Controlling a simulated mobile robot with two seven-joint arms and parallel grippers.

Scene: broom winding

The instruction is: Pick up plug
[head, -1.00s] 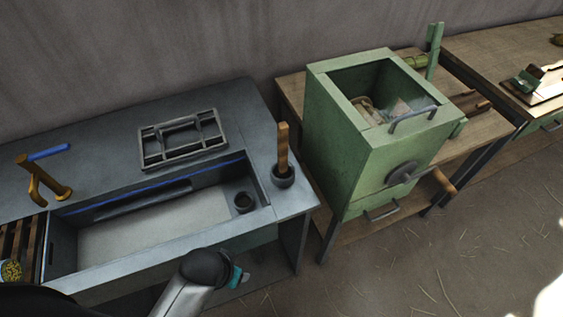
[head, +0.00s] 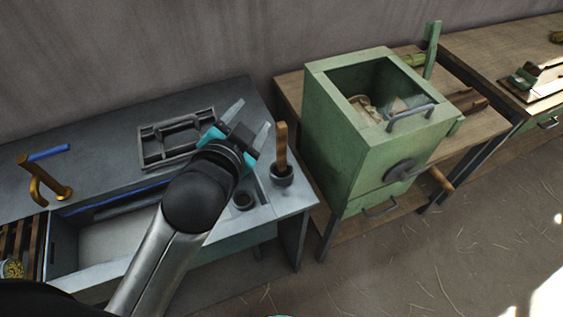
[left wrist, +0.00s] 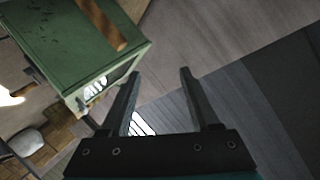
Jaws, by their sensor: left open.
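The plug looks to be the piece with an upright wooden handle (head: 282,145) and a dark round base (head: 281,174), standing on the counter right of the sink. My left gripper (head: 248,120) is open and empty, above the counter just left of the handle's top and apart from it. In the left wrist view the open jaws (left wrist: 158,75) have nothing between them. A brown wooden bar (left wrist: 101,24) at the upper left there is probably the handle, but I cannot be sure.
The grey sink unit (head: 100,185) has a round dark drain (head: 243,200), a brass tap (head: 42,180) and a grey rack (head: 165,143) on its back ledge. A green box (head: 335,140) stands right of it on a wooden table (head: 485,125). The wall is behind.

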